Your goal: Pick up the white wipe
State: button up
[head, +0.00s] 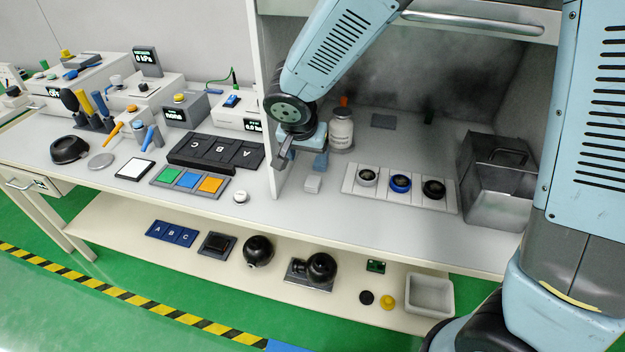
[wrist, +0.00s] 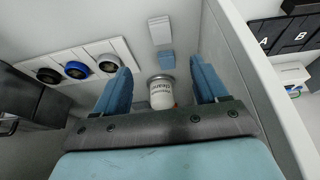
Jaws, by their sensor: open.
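The white wipe (head: 313,184) is a small pale block lying flat on the worktop inside the hood, near its left wall. In the wrist view the white wipe (wrist: 160,30) lies near the top, beyond a blue wipe (wrist: 166,60). In the head view the blue wipe (head: 320,161) is just behind the white one, partly covered by my gripper. My gripper (head: 300,154) is above and slightly behind the white wipe, apart from it. In the wrist view my gripper (wrist: 160,73) has its two blue fingers wide apart with nothing held between them.
A labelled white jar (head: 341,130) stands behind the wipes. A white rack (head: 448,200) with three round pieces is to the right, then a grey metal bin (head: 495,190). The hood's left wall (head: 262,90) is close to my gripper. Worktop in front of the white wipe is clear.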

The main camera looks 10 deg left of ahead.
send_over(313, 180)
jog(key=s, duration=0.3)
jog(key=f, duration=0.8)
jog(key=shift+a+f, duration=0.1)
jog(key=shift+a, duration=0.25)
jog(key=shift+d+x, duration=0.15)
jog(key=shift+x, duration=1.15)
jog(key=shift+d+x, duration=0.1)
jog(key=shift+x, duration=1.25)
jog(key=c, duration=1.1)
jog(key=shift+w, duration=0.1)
